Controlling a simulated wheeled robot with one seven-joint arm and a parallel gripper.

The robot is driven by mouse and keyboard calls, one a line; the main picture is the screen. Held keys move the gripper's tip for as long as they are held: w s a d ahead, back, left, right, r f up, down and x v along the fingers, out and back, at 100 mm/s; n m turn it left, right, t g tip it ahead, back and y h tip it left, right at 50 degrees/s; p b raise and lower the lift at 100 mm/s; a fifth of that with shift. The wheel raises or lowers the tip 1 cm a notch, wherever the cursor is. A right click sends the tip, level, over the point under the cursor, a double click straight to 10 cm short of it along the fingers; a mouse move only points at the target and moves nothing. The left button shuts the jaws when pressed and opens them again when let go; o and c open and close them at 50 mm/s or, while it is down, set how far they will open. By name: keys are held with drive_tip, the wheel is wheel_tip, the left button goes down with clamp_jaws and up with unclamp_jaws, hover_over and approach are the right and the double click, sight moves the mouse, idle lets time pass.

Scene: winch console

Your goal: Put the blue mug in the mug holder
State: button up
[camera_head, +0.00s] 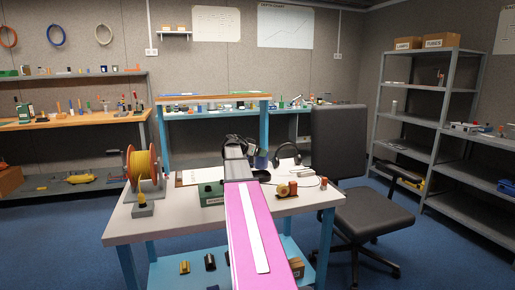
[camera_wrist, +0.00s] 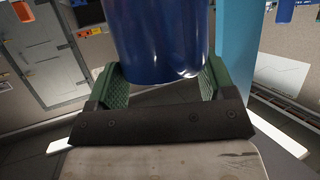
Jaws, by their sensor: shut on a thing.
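The blue mug (camera_wrist: 160,40) fills the top middle of the wrist view, between the two green finger pads of my gripper (camera_wrist: 160,80). The gripper is shut on it. In the head view my gripper (camera_head: 246,149) is above the console table, with the blue mug (camera_head: 261,161) small and partly hidden just right of it. A dark round thing (camera_head: 263,176) on the table below the mug may be the mug holder; my arm partly covers it, so I cannot tell its shape.
On the table (camera_head: 130,227) stand an orange reel with yellow cable (camera_head: 144,166), a green box (camera_head: 211,194), a headset (camera_head: 287,154) and a small brown device (camera_head: 287,190). A black chair (camera_head: 345,150) is close on the right. A wooden-topped shelf (camera_head: 212,98) rises behind.

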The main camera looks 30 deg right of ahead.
sight(256, 161)
drive_tip(key=shift+f, duration=2.45)
drive_tip(key=shift+f, duration=0.75)
drive_tip(key=o, duration=1.4)
drive_tip(key=shift+r, duration=0.1)
drive_tip(key=shift+r, duration=0.3)
drive_tip(key=r, duration=0.3)
drive_tip(key=shift+a+r, duration=0.4)
drive_tip(key=w+r+v, duration=0.1)
drive_tip(key=w+v, duration=0.1)
drive_tip(key=v, duration=1)
drive_tip(key=shift+r, duration=0.45)
